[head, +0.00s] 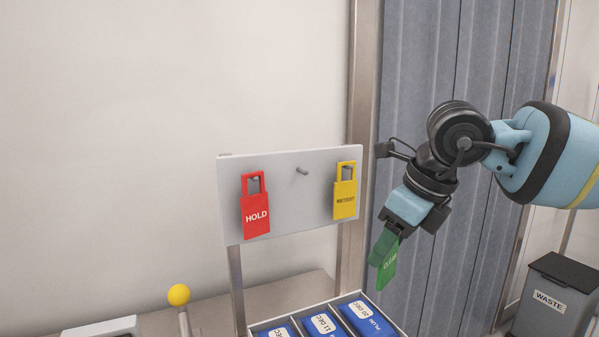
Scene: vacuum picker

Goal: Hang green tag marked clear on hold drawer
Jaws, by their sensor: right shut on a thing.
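A green tag (388,266) marked CLEAR hangs tilted from my right gripper (392,232), which is shut on its upper end. The gripper points down, to the right of a grey board (285,215). The board holds a red HOLD tag (256,212) on a left peg and a yellow RETEST tag (345,197) on a right peg. A bare peg (302,171) sticks out between them. No drawer marked hold shows in this view. My left gripper is not in view.
Below the board stands a tray (388,318) with several blue packs with date labels. A yellow ball on a post (179,295) stands at the lower left. A grey WASTE bin (552,312) is at the lower right. Grey corrugated panelling (430,80) is behind my right arm.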

